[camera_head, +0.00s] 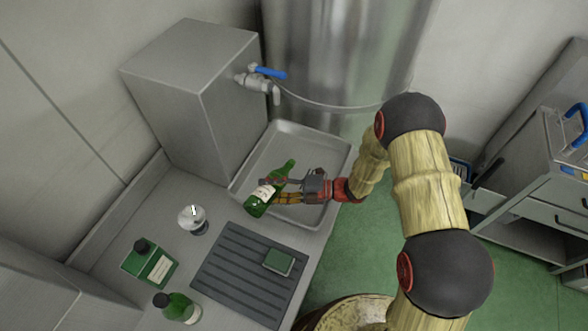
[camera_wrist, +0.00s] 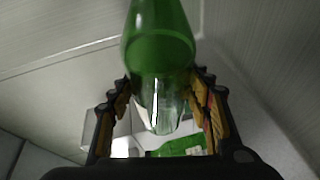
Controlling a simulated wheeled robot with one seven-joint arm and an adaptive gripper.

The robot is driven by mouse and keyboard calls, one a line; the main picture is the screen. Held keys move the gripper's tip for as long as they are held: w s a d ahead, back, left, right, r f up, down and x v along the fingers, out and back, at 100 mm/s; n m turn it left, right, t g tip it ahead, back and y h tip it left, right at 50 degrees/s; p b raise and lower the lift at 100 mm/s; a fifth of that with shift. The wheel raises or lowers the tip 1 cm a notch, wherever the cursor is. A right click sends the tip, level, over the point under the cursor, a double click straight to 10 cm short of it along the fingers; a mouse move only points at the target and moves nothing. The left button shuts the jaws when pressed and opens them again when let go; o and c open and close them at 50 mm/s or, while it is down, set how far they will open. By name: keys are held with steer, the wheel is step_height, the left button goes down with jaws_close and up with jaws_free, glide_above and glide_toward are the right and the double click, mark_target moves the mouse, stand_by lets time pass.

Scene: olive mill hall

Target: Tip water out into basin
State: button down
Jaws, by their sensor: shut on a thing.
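A green glass bottle (camera_head: 265,197) with a pale label is held tilted over the grey metal basin (camera_head: 247,181), its neck toward the upper right. My gripper (camera_head: 285,190) is shut around the bottle's middle from the right. In the wrist view the green bottle (camera_wrist: 158,40) rises between the two jaws of my gripper (camera_wrist: 160,112), and its lower part looks clear. I cannot tell whether any water is in the bottle or flowing from it. The jaws hide part of its label.
A tap with a blue lever (camera_head: 268,72) sticks out of a metal box (camera_head: 200,90) above the basin.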

steer(key=shift+a+r+n, duration=0.1)
steer(key=shift+r+n, duration=0.35)
steer(key=shift+n, duration=0.05)
steer(key=shift+t+h, duration=0.3)
steer(key=shift+n+b, duration=0.3)
steer(key=shift+b, duration=0.1)
steer(key=shift+f, duration=0.1)
